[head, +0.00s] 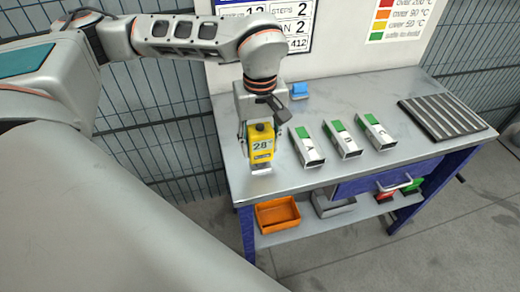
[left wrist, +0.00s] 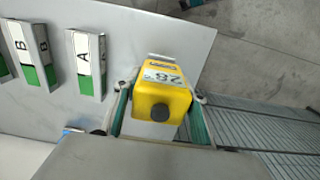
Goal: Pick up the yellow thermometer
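The yellow thermometer (head: 262,148) reads about 28 on its pale display and has a dark knob on top and a grey foot below. It is upright over the near left part of the workbench (head: 310,182). My left gripper (head: 261,138) points down with one finger on each side of it. In the left wrist view, the thermometer (left wrist: 162,98) lies between the two green-padded fingers (left wrist: 165,100). Whether the pads press on it cannot be told, nor whether its foot touches the bench. My right gripper is not in view.
Several white-and-green blocks stand right of the thermometer, the nearest being block A (head: 307,146). A ribbed dark rack (head: 446,118) lies at the right. A small blue object (head: 299,90) is at the back. An orange bin (head: 278,214) sits on the lower shelf.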

